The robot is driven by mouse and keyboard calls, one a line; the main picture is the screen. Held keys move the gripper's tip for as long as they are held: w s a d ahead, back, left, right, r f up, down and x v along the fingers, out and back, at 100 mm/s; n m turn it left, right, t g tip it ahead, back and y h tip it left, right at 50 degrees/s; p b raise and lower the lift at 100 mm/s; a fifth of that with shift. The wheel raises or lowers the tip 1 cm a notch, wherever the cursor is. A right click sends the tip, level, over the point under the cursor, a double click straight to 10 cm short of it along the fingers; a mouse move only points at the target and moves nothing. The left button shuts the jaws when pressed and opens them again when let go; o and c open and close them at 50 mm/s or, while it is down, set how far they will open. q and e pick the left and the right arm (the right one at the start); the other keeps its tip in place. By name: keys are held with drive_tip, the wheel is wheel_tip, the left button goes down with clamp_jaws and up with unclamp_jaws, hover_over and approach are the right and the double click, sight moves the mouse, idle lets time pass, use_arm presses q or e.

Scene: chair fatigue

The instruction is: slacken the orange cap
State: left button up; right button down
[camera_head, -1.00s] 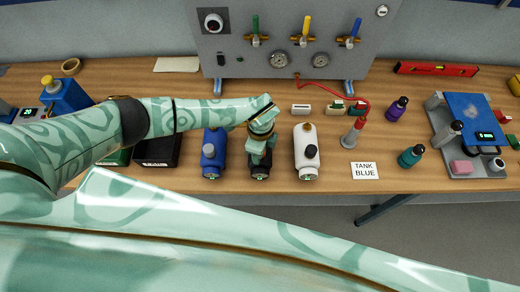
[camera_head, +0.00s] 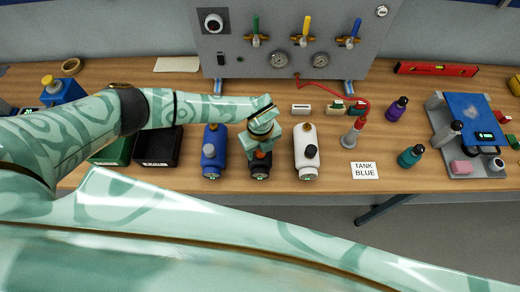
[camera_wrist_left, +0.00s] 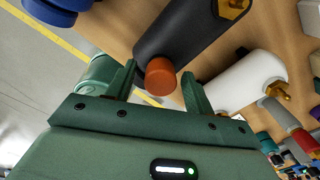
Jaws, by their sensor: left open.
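I cannot tell whether the fingertips reach the cap's depth. My right gripper is not in view.
A blue cylinder (camera_head: 213,137) lies close on the left and a white cylinder (camera_head: 305,137) close on the right. A TANK BLUE card (camera_head: 365,171) and a red-topped grey item (camera_head: 351,137) are further right. A valve panel (camera_head: 290,75) stands behind.

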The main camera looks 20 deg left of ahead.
use_arm(q)
drive_tip(key=m, duration=0.4)
drive_tip(key=m, duration=0.4)
drive_tip(key=c, duration=1)
drive_tip(key=shift+r+n+p, duration=0.15)
drive_tip(key=shift+n+p, duration=0.3)
drive_tip(key=shift+n, duration=1.55)
drive_tip(key=shift+p, duration=0.3)
